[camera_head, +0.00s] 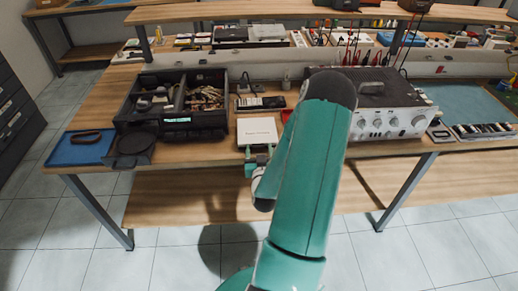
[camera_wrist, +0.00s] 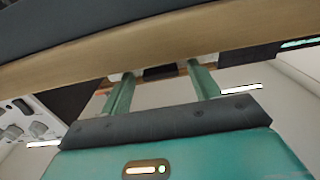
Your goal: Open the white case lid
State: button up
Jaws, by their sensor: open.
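The white case (camera_head: 257,131) sits at the front edge of the wooden workbench, left of my arm in the head view. Its lid looks shut and flat. My gripper (camera_head: 258,157) is just in front of the case at the bench edge, partly hidden by my green arm. In the wrist view my gripper (camera_wrist: 160,72) shows two green fingers spread apart, with nothing clearly held between them. The fingertips reach up to the bench's wooden edge (camera_wrist: 130,62). Whether they touch the case is not clear; the case cannot be made out for sure in the wrist view.
A black open organizer box (camera_head: 172,105) stands left of the case. A grey-white instrument with knobs (camera_head: 388,123) stands to the right, partly behind my arm. A blue tray (camera_head: 80,148) lies at the bench's left end. A lower wooden shelf (camera_head: 180,195) runs beneath the bench.

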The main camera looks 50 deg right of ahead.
jog(key=shift+s+a+r, duration=0.15)
jog(key=shift+a+r, duration=0.05)
jog(key=shift+d+f, duration=0.1)
jog(key=shift+f, duration=0.05)
jog(key=shift+c, duration=1.3)
grip_shut()
